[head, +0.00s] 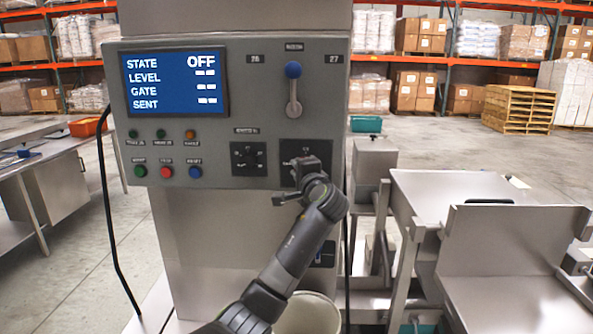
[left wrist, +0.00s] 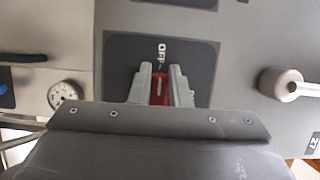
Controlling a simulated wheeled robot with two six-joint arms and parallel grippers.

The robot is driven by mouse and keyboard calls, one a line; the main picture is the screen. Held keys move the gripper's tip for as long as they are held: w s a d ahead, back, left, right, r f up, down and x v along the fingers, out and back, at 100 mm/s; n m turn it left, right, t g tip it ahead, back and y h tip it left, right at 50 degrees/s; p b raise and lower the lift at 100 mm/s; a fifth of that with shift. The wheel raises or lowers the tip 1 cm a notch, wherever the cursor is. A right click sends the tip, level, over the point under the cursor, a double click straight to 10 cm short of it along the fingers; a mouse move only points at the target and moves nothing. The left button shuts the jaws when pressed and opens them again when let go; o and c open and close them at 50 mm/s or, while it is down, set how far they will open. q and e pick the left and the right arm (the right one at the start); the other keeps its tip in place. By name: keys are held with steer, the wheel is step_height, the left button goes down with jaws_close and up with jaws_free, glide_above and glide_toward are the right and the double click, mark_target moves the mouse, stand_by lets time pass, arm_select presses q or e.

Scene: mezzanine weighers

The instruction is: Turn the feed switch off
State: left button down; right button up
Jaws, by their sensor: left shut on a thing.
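The feed switch shows in the left wrist view as a red handle (left wrist: 158,91) on a dark plate (left wrist: 118,66). A white OFF label is on the plate just beyond the handle, and the handle points toward it. My left gripper (left wrist: 160,72) is shut on the red handle, one finger on each side. In the head view my left gripper (head: 304,170) is at the dark plate low on the right of the panel (head: 235,95) and hides most of the switch. The blue display (head: 174,82) reads STATE OFF, with dashes for LEVEL, GATE and SENT. My right gripper is not in view.
Several coloured buttons (head: 166,172) sit under the display. A pale bucket (head: 308,314) stands below my arm.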

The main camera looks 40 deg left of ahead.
arm_select(q)
steer(key=shift+d+f, duration=0.1)
steer(key=shift+f, duration=0.15)
steer(key=c, duration=1.4)
jaws_free()
steer(key=shift+w, duration=0.1)
steer(key=shift+o, duration=0.2)
steer(key=shift+r, duration=0.15)
steer(key=shift+d, duration=0.1)
steer(key=b+v, duration=0.5)
steer(key=v, duration=1.2)
steer(key=shift+d+r, duration=0.1)
